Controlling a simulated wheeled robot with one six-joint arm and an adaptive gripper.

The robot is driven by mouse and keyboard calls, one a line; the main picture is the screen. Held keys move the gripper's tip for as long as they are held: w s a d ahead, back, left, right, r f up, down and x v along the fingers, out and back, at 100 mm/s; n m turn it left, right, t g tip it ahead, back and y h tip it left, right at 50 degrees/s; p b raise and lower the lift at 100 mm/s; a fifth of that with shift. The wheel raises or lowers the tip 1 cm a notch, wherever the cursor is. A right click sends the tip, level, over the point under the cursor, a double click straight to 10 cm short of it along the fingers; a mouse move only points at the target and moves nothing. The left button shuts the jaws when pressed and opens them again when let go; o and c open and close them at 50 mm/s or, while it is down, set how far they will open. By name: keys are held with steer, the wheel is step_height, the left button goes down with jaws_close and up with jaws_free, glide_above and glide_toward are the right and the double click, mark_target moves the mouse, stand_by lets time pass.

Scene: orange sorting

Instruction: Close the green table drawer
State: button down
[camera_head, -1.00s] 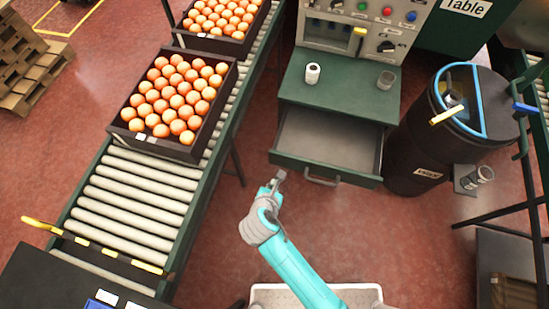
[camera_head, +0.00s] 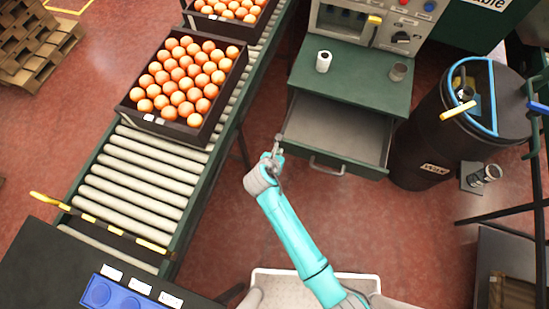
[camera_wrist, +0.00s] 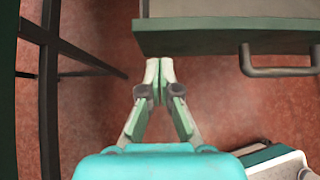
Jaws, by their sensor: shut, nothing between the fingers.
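The green table drawer (camera_head: 345,130) stands pulled out under the green tabletop (camera_head: 350,75), and its grey inside looks empty. Its front panel carries a bar handle (camera_head: 327,167), which also shows in the wrist view (camera_wrist: 278,70) to the right of my fingers. My gripper (camera_head: 277,143) is shut and empty, at the left end of the drawer front. In the wrist view my gripper (camera_wrist: 159,65) has its fingertips together, close to the lower edge of the drawer front (camera_wrist: 225,38) near its left end. I cannot tell whether they touch.
A roller conveyor (camera_head: 140,180) with crates of oranges (camera_head: 185,85) runs along the left. A black bin (camera_head: 430,140) stands right of the drawer. Red floor in front of the drawer is free.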

steer(key=shift+w+d+r, duration=0.1)
steer(key=shift+w+d, duration=0.1)
steer(key=shift+w, duration=0.55)
steer(key=shift+w+d, duration=0.15)
steer(key=shift+w, duration=0.55)
